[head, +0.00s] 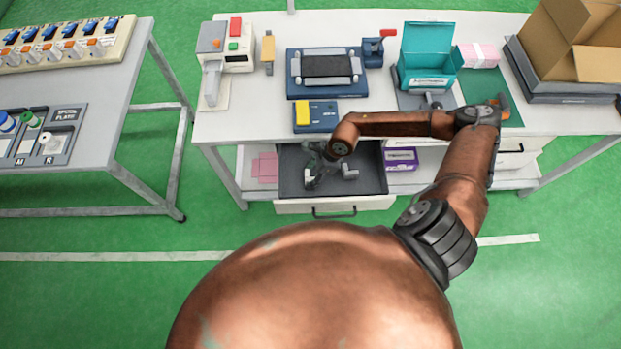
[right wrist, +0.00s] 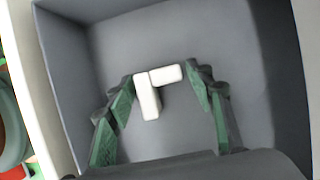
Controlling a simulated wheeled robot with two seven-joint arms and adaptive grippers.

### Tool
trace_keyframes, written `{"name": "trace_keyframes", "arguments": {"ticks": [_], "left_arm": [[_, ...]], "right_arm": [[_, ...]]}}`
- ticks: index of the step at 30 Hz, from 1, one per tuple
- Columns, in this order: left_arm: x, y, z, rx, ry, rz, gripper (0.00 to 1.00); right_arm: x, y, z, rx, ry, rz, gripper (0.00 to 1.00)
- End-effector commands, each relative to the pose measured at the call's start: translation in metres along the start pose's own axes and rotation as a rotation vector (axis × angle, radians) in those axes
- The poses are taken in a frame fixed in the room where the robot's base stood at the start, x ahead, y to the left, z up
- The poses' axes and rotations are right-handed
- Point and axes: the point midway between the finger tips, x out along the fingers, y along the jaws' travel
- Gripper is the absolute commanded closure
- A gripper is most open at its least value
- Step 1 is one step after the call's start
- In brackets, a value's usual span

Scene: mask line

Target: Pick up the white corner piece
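The white corner piece (right wrist: 148,98) is L-shaped and lies on the grey floor of an open drawer (right wrist: 250,110). In the right wrist view it sits between the spread green-padded fingers of my right gripper (right wrist: 161,76), nearer the left finger, with no clear grip on it. In the head view my right gripper (head: 322,168) is down in the drawer (head: 372,187), and a pale L-shaped piece (head: 350,174) shows just right of it. Another pale patch shows by the fingers; I cannot tell what it is. My left gripper is not in view.
The drawer walls are close around the gripper. Above is a white bench (head: 265,115) with a blue fixture (head: 326,72), a teal box (head: 428,60) and a cardboard box (head: 570,40). A purple box (head: 401,159) stands on the shelf right of the drawer.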

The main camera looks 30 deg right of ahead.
Motion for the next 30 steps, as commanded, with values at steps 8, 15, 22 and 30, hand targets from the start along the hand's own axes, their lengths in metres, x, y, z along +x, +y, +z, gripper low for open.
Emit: {"name": "trace_keyframes", "arguments": {"ticks": [8,15,22,30], "left_arm": [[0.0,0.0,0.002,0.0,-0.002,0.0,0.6],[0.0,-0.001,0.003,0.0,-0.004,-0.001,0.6],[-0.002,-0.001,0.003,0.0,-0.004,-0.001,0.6],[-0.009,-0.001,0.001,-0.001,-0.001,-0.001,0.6]], "right_arm": [[0.0,0.0,0.0,0.0,0.0,0.0,0.72],[0.0,0.0,0.0,0.0,0.0,0.0,0.76],[-0.01,-0.001,0.004,-0.001,0.0,-0.001,0.76],[-0.056,0.009,0.005,-0.001,0.003,-0.002,0.76]]}}
